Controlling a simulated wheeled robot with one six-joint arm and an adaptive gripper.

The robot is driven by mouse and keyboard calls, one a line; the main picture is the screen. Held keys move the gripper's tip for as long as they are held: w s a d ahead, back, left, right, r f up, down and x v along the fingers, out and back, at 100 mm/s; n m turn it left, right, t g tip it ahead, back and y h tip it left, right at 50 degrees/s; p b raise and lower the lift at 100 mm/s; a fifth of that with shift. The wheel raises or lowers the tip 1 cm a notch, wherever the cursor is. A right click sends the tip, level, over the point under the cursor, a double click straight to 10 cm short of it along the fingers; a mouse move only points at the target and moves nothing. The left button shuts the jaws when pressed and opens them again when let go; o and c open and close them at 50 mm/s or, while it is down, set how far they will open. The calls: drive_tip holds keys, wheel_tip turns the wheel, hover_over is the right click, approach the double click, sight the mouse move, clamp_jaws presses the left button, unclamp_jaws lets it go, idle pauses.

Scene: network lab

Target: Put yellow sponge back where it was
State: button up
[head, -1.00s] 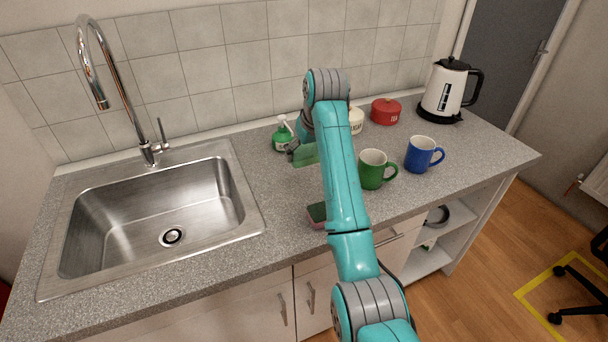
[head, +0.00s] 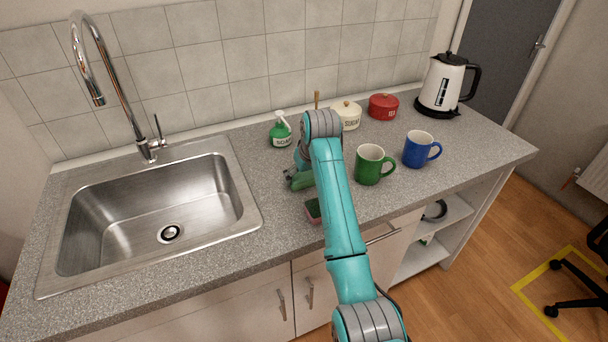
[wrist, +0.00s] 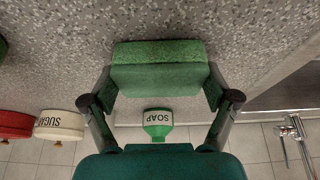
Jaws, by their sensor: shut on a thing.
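No yellow sponge shows in these views. My gripper (wrist: 160,93) is shut on a green sponge (wrist: 160,68), gripped at its two ends in the wrist view. In the head view the green sponge (head: 302,181) shows beside my gripper (head: 293,178), partly hidden by my arm. It is over the counter between the soap bottle and a second sponge; I cannot tell whether it touches the counter. That second sponge (head: 313,209), pink with a dark green top, lies on the counter nearer the front edge, partly behind my arm.
A green soap bottle (head: 281,131) stands at the back. A green mug (head: 370,165), a blue mug (head: 419,150), a cream sugar pot (head: 347,114), a red pot (head: 383,106) and a kettle (head: 446,85) stand to the right. A steel sink (head: 150,205) is on the left.

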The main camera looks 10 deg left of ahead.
drive_tip(key=o, duration=0.9)
drive_tip(key=v, duration=1.2)
drive_tip(key=shift+r, duration=0.1)
